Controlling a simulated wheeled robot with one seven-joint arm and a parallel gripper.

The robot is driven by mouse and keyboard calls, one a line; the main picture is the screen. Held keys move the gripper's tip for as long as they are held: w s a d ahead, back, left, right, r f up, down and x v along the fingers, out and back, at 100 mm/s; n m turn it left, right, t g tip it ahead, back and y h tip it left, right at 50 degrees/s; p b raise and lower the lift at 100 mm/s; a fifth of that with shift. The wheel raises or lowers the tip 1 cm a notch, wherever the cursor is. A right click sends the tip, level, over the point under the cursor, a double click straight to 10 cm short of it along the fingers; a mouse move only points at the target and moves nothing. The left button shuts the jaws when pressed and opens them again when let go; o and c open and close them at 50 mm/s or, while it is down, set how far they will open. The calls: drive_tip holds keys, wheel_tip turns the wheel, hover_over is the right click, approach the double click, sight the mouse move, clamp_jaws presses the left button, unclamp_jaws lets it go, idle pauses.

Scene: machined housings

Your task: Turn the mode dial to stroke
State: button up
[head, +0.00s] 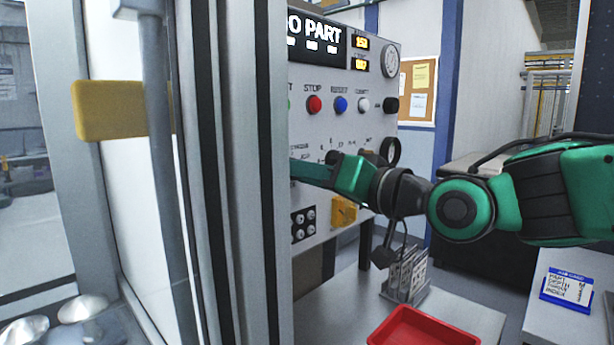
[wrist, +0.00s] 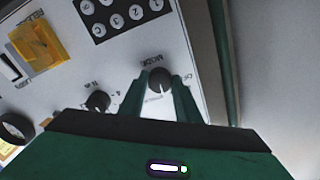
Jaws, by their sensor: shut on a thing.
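The mode dial (wrist: 160,80) is a round dark knob with a light pointer line on the pale control panel (head: 330,135). It shows in the wrist view with "MODE" printed beside it, upside down there. My gripper (wrist: 161,86) has its two green fingers on either side of the dial and is shut on it. Most of the position labels around the dial are hidden by the fingers or too small to read. In the head view my gripper (head: 300,172) reaches the panel's lower left, where the grey door post hides the fingertips and the dial.
A smaller black knob (wrist: 97,101) sits beside the dial. A yellow-covered switch (wrist: 40,42) and a black button block (wrist: 122,12) are on the same panel. The grey post (head: 240,180) stands close left of my gripper. A red tray (head: 422,328) lies below.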

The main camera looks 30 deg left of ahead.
drive_tip(key=shift+w+d+m, duration=0.1)
drive_tip(key=shift+w+m, duration=0.1)
drive_tip(key=shift+m, duration=0.5)
drive_tip(key=shift+w+d+m, duration=0.1)
drive_tip(key=shift+w+m, duration=0.1)
drive_tip(key=shift+m, duration=0.8)
drive_tip(key=o, duration=0.9)
drive_tip(key=shift+w, duration=0.1)
drive_tip(key=shift+o, duration=0.8)
drive_tip(key=shift+s, duration=0.2)
drive_tip(key=v, duration=1)
drive_tip(key=shift+d, duration=0.4)
